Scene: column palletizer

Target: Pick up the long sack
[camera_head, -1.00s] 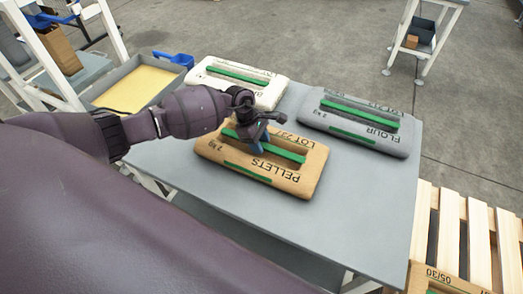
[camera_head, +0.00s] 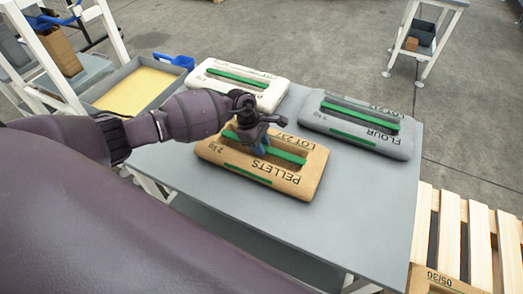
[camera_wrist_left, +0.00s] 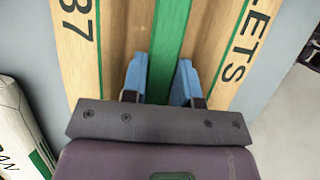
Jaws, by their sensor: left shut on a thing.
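A tan sack marked PELLETS (camera_head: 290,181) lies flat on the grey table, with a green strap (camera_head: 289,157) along a recess in its top. My left gripper (camera_head: 258,148) is over the sack, its blue fingers down in the recess and shut on the strap. In the left wrist view the fingers (camera_wrist_left: 160,82) stand on either side of the green strap (camera_wrist_left: 170,40). The sack appears to rest on the table. My right gripper is not in view.
A grey FLOUR sack (camera_head: 345,137) lies to the right and a white sack (camera_head: 230,89) lies behind, both with green straps. A tray of yellow material (camera_head: 177,70) stands at the back left. A wooden pallet (camera_head: 481,240) is at the right. The table front (camera_head: 330,240) is clear.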

